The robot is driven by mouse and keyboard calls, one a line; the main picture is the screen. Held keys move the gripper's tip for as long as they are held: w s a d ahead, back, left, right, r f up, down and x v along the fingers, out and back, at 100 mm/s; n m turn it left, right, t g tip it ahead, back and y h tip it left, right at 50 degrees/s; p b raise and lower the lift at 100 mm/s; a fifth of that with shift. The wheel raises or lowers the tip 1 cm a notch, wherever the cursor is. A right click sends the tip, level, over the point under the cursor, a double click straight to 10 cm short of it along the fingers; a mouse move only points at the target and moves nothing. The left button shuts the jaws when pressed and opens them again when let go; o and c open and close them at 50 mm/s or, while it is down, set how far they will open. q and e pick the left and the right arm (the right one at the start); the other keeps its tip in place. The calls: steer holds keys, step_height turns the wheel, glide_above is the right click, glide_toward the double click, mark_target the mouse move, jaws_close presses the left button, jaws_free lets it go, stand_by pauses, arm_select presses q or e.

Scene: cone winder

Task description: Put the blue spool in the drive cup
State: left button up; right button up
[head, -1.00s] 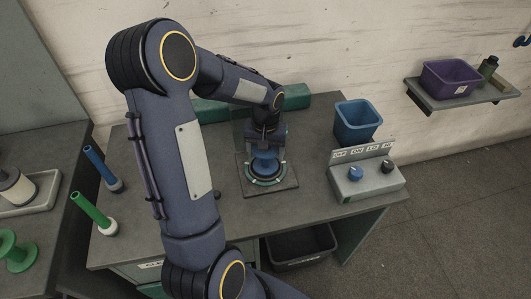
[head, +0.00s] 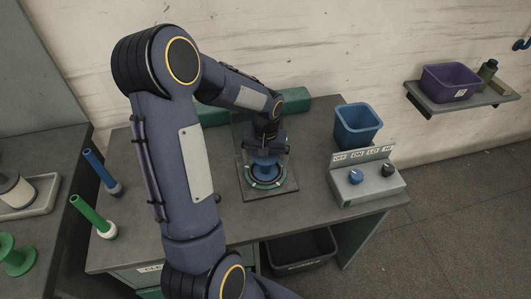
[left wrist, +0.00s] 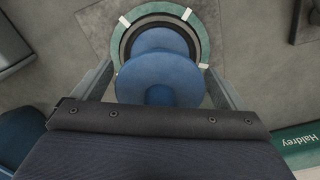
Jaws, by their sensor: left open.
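The blue spool (head: 264,163) stands in the drive cup (head: 265,183), a dark cup with a teal ring and pale marks on a square plate on the bench. In the left wrist view the spool's upper flange (left wrist: 160,82) is nearest, and its lower flange lies inside the ring of the cup (left wrist: 205,45). My left gripper (head: 267,150) is right above the cup, at the top of the spool. In the left wrist view its fingers (left wrist: 158,85) are open, one on each side of the spool with gaps. My right gripper is not in view.
A blue bin (head: 357,124) and a control box (head: 366,184) with two knobs stand right of the cup. A purple bin (head: 450,83) sits on a wall shelf.

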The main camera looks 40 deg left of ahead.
arm_select(q)
step_height(320, 180, up, 12)
steer(key=shift+r, duration=0.1)
steer(key=s+d+r+m+t+h, duration=0.1)
steer(key=s+d+m+t+h, duration=0.1)
steer(key=s+d, duration=0.5)
steer(key=s+d+r+m+t+h, duration=0.1)
steer(key=s+d+m+t, duration=0.1)
steer(key=s+d, duration=0.5)
steer(key=s+t, duration=0.1)
steer(key=s, duration=0.3)
steer(key=shift+r+t+h, duration=0.25)
steer(key=shift+t+h, duration=0.05)
steer(key=shift+h, duration=0.1)
